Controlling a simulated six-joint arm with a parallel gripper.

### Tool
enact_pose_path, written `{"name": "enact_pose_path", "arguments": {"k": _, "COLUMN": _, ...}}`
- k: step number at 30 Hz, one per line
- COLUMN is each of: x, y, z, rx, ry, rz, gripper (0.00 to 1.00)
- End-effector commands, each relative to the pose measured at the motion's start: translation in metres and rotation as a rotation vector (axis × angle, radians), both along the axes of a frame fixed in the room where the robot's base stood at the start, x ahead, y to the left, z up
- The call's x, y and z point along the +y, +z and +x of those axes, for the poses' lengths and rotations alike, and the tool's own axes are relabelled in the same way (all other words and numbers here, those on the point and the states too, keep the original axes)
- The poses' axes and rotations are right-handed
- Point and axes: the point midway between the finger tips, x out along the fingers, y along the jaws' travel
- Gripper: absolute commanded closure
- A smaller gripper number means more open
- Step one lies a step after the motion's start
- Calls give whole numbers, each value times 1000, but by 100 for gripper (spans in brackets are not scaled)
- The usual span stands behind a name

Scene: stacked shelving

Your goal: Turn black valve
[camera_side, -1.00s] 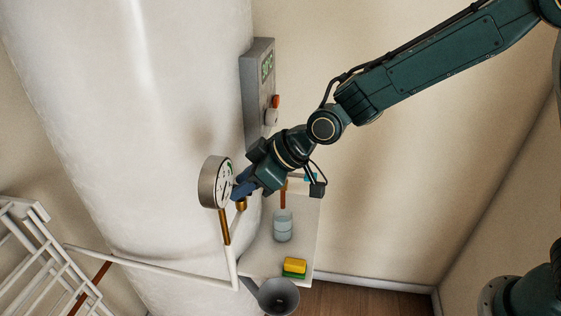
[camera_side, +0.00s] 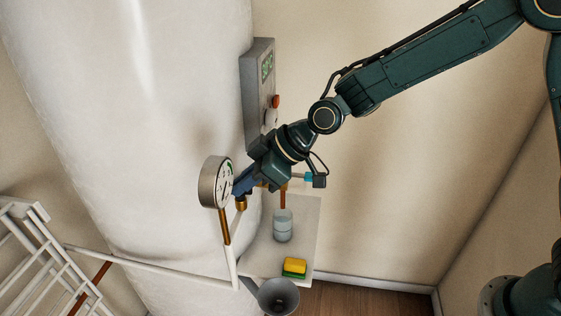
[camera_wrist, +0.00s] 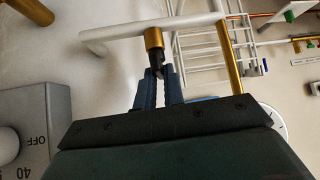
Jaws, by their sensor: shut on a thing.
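The black valve (camera_wrist: 157,70) is a small dark piece at the end of a brass fitting (camera_wrist: 153,40) on a white pipe in the wrist view. My gripper (camera_wrist: 158,76) is shut on it, with a blue finger on either side. In the side view my gripper (camera_side: 238,190) reaches down from the upper right, just right of the round gauge and above the brass fitting (camera_side: 241,203). The valve itself is hidden there behind the fingers.
The round gauge (camera_side: 216,182) stands close left of my gripper. A grey control box (camera_side: 258,95) is above on the tank (camera_side: 130,130). A shelf (camera_side: 300,215) below holds a jar (camera_side: 283,226) and a yellow-green sponge (camera_side: 294,268). A grey funnel (camera_side: 279,297) is lower.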

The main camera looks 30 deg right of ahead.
Motion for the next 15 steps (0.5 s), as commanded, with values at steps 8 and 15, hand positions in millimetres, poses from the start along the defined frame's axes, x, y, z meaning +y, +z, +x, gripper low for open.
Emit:
{"name": "enact_pose_path", "arguments": {"k": 8, "x": -3, "y": -1, "z": 4, "rx": 0, "ry": 230, "rz": 0, "gripper": 100}}
{"name": "enact_pose_path", "arguments": {"k": 15, "x": -3, "y": -2, "z": 6, "rx": 0, "ry": 460, "rz": -1, "gripper": 100}}
